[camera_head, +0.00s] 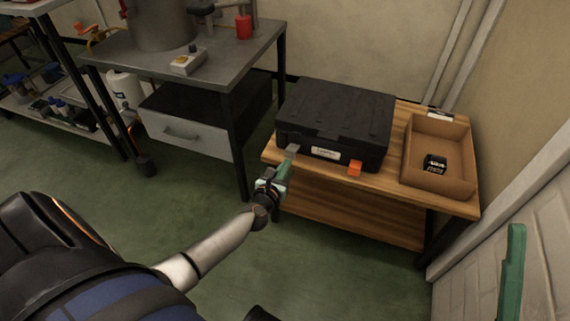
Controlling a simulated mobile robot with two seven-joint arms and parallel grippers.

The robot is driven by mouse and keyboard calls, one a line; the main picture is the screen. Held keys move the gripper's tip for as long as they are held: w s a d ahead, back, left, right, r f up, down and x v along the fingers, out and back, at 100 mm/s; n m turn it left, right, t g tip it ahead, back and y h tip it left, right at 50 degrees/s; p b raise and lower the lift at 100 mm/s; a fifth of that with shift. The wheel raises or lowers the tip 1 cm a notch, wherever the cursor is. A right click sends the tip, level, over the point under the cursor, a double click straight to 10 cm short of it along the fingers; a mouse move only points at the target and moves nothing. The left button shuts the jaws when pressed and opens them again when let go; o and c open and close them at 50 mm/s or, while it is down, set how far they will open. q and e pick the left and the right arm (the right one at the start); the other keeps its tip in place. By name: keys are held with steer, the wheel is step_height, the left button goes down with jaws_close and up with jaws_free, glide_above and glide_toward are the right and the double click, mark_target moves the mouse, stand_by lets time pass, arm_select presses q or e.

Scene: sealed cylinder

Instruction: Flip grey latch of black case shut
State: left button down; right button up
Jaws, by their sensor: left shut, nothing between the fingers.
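The black case (336,118) lies with its lid down on the wooden bench. Its grey latch (292,150) is at the left of the front face and seems to stick outward; its exact angle is too small to tell. An orange latch (355,168) is at the right of the same face. My left gripper (286,166), with green fingers, is shut and empty just below and in front of the grey latch. I cannot tell whether its tips touch the latch. My right gripper is not in view.
A cardboard box (468,160) with a small black item stands right of the case on the wooden bench (400,197). A metal table (215,72) stands to the left. A green bar (511,275) rises before a white panel. Green floor lies open in front.

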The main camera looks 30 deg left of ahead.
arm_select(q)
steer(key=shift+r+p, duration=0.15)
steer(key=shift+p, duration=0.45)
steer(key=shift+r+g+p, duration=0.15)
steer(key=shift+g+p, duration=0.15)
steer(key=shift+p, duration=0.35)
